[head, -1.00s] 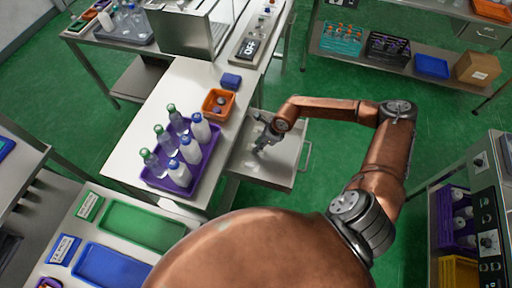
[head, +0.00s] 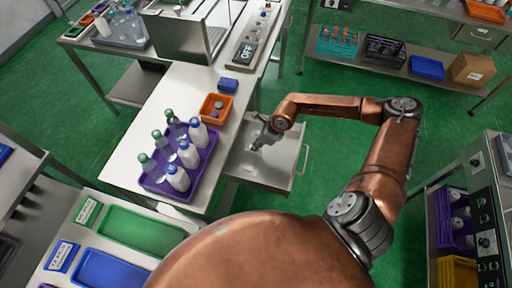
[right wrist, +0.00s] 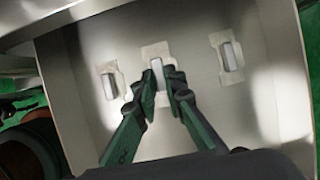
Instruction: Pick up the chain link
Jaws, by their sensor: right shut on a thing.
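My right gripper (right wrist: 163,82) reaches into an open metal drawer (right wrist: 215,115). Its dark fingers are shut on the middle chain link (right wrist: 157,69), a small pale grey bar at a beige patch on the drawer floor. Its lower part is hidden by the fingertips, and I cannot tell whether it is clear of the floor. Similar grey bars lie at a left patch (right wrist: 110,84) and a right patch (right wrist: 230,57). In the head view my right gripper (head: 257,143) is small, over the open drawer (head: 272,170). My left gripper is not in view.
Left of the drawer, a white bench top (head: 190,85) holds a purple tray (head: 203,168) of bottles, an orange bin (head: 204,115) and a blue block (head: 228,85). Drawer walls stand close around the gripper. Green floor (head: 335,150) is free to the right.

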